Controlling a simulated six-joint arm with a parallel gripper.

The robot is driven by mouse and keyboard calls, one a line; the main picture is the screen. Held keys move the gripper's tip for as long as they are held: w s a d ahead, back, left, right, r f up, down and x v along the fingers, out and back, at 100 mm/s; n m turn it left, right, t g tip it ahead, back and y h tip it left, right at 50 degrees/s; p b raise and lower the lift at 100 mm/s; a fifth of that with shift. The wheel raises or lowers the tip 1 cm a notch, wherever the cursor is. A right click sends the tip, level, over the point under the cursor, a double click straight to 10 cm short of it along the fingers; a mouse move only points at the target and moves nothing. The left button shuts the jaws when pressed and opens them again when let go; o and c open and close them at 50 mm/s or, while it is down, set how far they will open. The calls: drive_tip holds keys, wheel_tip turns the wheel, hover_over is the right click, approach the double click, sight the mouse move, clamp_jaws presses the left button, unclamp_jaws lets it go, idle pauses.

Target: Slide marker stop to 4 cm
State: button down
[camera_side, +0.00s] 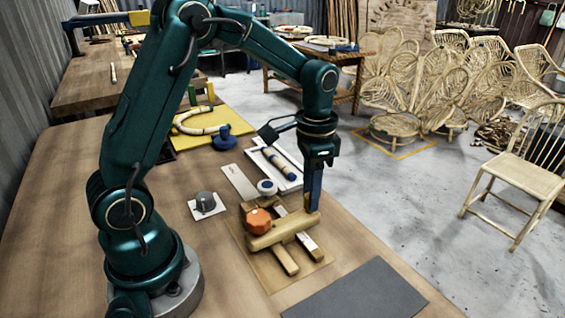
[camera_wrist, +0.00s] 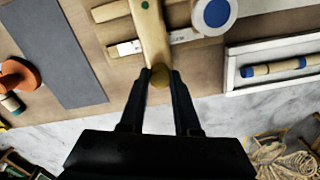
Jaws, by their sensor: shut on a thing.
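The marker stop looks like a pale wooden crossbar (camera_side: 283,230) lying across the two rails of a wooden jig. An orange knob (camera_side: 258,221) sits at its left end in the side view. My gripper (camera_side: 312,208) points down at the bar's right end. In the wrist view the bar (camera_wrist: 151,32) runs up from between my fingers (camera_wrist: 160,76), which are shut on its rounded end. A rail with a white scale strip (camera_wrist: 130,47) passes under the bar. The scale's marks are too small to read, so the stop's position in centimetres cannot be told.
A white-rimmed disc (camera_side: 267,187) stands just behind the bar; it has a blue top in the wrist view (camera_wrist: 216,12). A dark knob on a white plate (camera_side: 205,203) is left of the jig. A white tray (camera_side: 292,184) lies behind; a grey mat (camera_side: 358,292) lies in front.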

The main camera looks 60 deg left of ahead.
drive_tip(key=shift+a, duration=0.55)
drive_tip(key=c, duration=0.6)
unclamp_jaws()
drive_tip(key=shift+r, duration=2.6)
drive_tip(key=shift+d, duration=0.1)
